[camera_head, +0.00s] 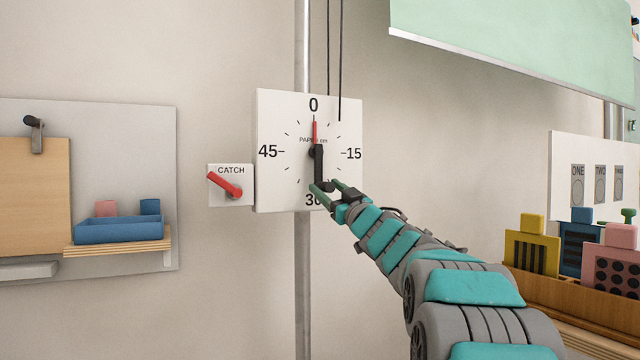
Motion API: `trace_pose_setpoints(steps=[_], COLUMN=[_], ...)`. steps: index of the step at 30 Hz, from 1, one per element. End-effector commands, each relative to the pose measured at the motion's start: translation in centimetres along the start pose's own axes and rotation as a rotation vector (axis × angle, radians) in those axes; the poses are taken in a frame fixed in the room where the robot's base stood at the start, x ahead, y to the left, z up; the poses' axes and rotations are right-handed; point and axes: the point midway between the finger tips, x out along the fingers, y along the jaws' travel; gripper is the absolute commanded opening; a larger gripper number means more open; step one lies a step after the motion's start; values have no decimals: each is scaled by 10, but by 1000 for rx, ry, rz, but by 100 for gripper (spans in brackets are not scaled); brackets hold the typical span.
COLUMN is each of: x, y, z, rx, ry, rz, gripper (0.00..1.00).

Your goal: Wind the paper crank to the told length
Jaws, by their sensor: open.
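The white paper dial (270,187) is mounted on a metal pole, marked 0, 15, 30 and 45 around its face. A red pointer (315,131) points up at 0. The black crank (319,164) runs down from the dial's centre, with its dark knob (325,186) near the 30 mark. My gripper (327,188) has green fingers and is open at the crank's lower end, with the knob between or just beside the fingertips; contact cannot be told. The red catch lever (224,182) sits tilted on a white plate labelled CATCH, left of the dial.
A green sheet (520,45) hangs at upper right, with two dark cords (340,60) above the dial. At left, a wooden shelf (120,247) holds a blue tray (118,230). At right, a wooden rack (560,301) holds coloured blocks.

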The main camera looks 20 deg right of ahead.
Motion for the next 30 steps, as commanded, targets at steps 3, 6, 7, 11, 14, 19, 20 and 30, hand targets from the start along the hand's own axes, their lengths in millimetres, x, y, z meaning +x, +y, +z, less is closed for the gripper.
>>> trace_pose_setpoints(steps=[3, 6, 7, 11, 14, 19, 20, 30], x=[17, 26, 29, 36, 38, 38, 38, 38], y=[-1, -1, -1, -1, -1, -1, -1, -1], z=[0, 1, 0, -2, -1, -1, -1, 0], rx=[-1, 0, 0, -2, -1, -1, 0, 0], ry=[3, 0, 1, 2, 2, 1, 1, 1], rz=[-3, -2, -2, -1, 0, 0, 0, 0], gripper=[62, 62, 62, 62, 62, 62, 62, 28])
